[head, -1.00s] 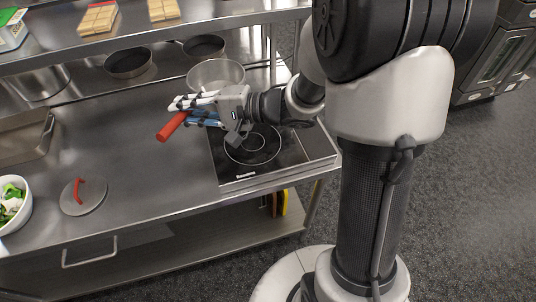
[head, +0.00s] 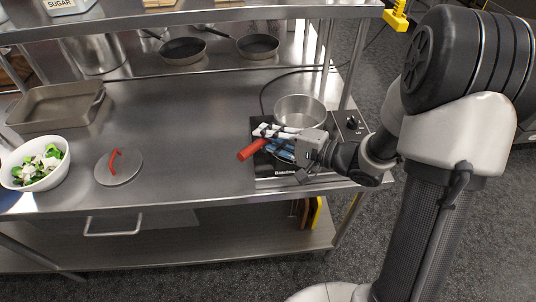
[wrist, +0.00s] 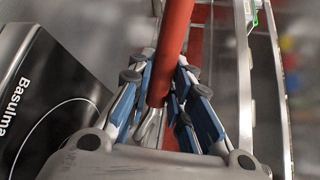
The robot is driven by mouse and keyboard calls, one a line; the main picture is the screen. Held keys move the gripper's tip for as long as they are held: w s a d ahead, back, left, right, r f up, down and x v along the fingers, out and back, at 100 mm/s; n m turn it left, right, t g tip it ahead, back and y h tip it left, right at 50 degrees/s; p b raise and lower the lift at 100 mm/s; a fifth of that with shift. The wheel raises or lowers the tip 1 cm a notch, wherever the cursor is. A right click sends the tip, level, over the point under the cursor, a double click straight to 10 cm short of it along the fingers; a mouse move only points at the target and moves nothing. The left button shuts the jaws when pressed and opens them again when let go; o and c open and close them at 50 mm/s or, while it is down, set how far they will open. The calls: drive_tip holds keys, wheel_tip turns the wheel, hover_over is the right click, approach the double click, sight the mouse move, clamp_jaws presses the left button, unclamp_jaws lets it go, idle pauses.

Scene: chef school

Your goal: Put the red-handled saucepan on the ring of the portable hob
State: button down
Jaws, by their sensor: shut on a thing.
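The red-handled saucepan (head: 299,108) is a shiny steel pan. In the head view it appears over the back middle of the portable hob (head: 264,184), and its height above the hob is hard to tell. My gripper (head: 272,139) is shut on its red handle (head: 250,150), which sticks out to the left. In the wrist view the handle (wrist: 174,45) runs between the blue-padded fingers (wrist: 160,100); the pan body is out of view. The black hob (wrist: 40,85) with part of its ring line lies at left there. In the head view pan and gripper hide most of the ring.
A lid with a red handle (head: 125,172), a white bowl of vegetables (head: 22,182) and a baking tray (head: 40,122) stand on the steel counter (head: 190,130) to the left. Two frying pans (head: 183,50) lie at the back under the upper shelf (head: 190,20). Mid-counter is clear.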

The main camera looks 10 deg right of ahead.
drive_tip(key=shift+f+b, duration=1)
drive_tip(key=shift+f, duration=1.35)
drive_tip(key=c, duration=1.5)
unclamp_jaws()
drive_tip(key=shift+o, duration=0.2)
